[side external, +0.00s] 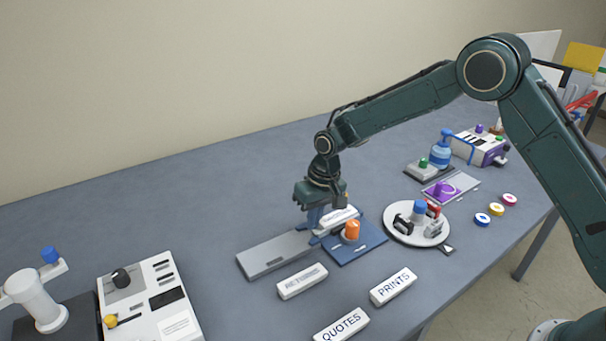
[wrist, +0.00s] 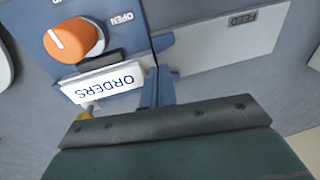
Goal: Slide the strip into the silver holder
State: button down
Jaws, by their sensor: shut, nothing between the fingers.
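A white strip marked ORDERS (wrist: 108,84) lies against the blue device (wrist: 140,18), beside its orange knob (wrist: 74,40). In the side view the white strip (side external: 338,216) is just behind the orange knob (side external: 351,230). A silver-grey plate (side external: 272,255) lies flat to the left of the blue device (side external: 368,248); in the wrist view this plate (wrist: 222,45) bears the word FEED. I cannot tell for certain which part is the silver holder. My gripper (wrist: 158,90) is shut and empty, its blue fingers close together beside the strip's end; it also shows low in the side view (side external: 315,228).
White label blocks, RETURNS (side external: 302,282), PRINTS (side external: 393,287) and QUOTES (side external: 342,326), lie in front. A round tray (side external: 398,233) with small stamps stands to the right. A white machine (side external: 150,300) stands at the left. The table behind is clear.

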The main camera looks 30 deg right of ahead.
jog(key=shift+r, duration=0.1)
notch_tip(320, 180, up, 7)
dwell(1.2)
notch_tip(320, 180, up, 5)
jog(key=shift+f, duration=0.1)
dwell(0.7)
